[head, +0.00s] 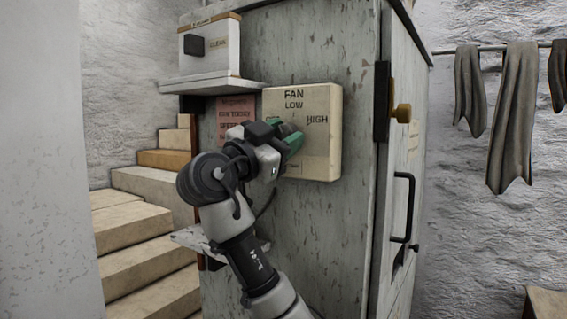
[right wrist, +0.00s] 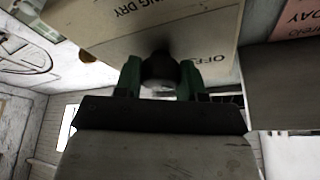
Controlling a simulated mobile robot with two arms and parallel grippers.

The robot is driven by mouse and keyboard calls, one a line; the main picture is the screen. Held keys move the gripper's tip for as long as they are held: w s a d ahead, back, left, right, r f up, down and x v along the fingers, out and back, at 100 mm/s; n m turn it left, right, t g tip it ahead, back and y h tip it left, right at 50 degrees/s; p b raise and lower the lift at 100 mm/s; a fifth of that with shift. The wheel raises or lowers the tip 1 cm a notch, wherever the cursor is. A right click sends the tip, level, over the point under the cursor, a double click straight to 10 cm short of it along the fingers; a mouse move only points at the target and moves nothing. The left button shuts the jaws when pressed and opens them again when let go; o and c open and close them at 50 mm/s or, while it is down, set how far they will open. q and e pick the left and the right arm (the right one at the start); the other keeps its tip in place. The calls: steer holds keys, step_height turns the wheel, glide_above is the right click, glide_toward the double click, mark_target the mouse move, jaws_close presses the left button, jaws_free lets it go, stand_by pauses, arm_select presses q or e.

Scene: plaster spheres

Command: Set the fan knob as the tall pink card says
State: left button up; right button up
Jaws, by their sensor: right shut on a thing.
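The cream fan box (head: 322,150) is on the grey cabinet and reads FAN, LOW and HIGH; the lettering left of the knob is partly covered. My right gripper (head: 294,141) is at the box face, with its green fingers shut on the dark round fan knob (right wrist: 160,67). The knob's pointer cannot be made out. The tall pink card (head: 236,106) is left of the box, its lower part behind my arm; its lines are too small to read surely. A pink corner with "DAY" shows in the right wrist view (right wrist: 300,18). My left gripper is not in view.
A small white box with a black knob (head: 194,45) stands on a shelf (head: 212,84) above the card. A brass knob (head: 401,113) and black handle (head: 404,207) are on the cabinet's right side. Steps (head: 150,225) lie left; cloths (head: 512,115) hang right.

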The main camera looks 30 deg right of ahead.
steer(key=m+g+b, duration=0.1)
steer(key=m, duration=0.2)
steer(key=shift+m+g+y, duration=0.3)
steer(key=shift+w+m+g+y, duration=0.15)
steer(key=shift+m+g, duration=0.25)
steer(key=shift+m, duration=0.6)
steer(key=shift+s+m+g+y, duration=0.15)
steer(key=shift+m+g, duration=0.25)
steer(key=shift+m, duration=0.6)
steer(key=shift+w, duration=0.1)
steer(key=o, duration=0.9)
steer(key=shift+r, duration=0.1)
steer(key=shift+a+b, duration=0.15)
steer(key=shift+b, duration=0.15)
steer(key=b+v, duration=0.1)
steer(key=v, duration=0.9)
steer(key=shift+a, duration=0.35)
